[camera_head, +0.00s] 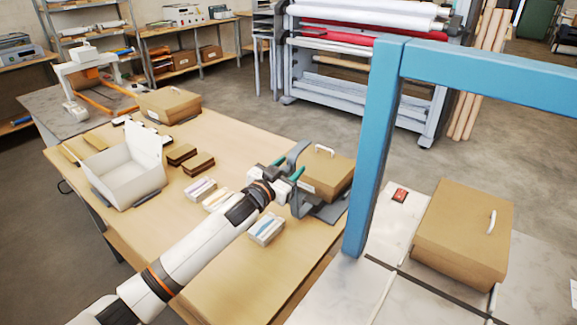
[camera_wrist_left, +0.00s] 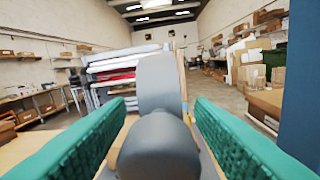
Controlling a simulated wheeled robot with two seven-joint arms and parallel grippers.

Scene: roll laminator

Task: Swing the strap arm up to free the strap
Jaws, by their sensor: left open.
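The strap arm looks to be the grey rounded lever (camera_head: 299,152) at the right end of the wooden table, beside a cardboard box with a white handle (camera_head: 328,172). In the left wrist view the grey lever (camera_wrist_left: 160,85) stands large in the middle, with a rounded knob at its near end. My left gripper (camera_head: 287,168) is open at the lever. Its two green fingers lie on either side of the lever, with a visible gap to it in the wrist view. I cannot make out the strap itself. My right gripper does not show.
A blue frame post (camera_head: 372,150) stands close on the right. A white open box (camera_head: 125,180) and several small packs lie on the wooden table (camera_head: 200,265). A rack of rolls (camera_head: 365,60) stands behind.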

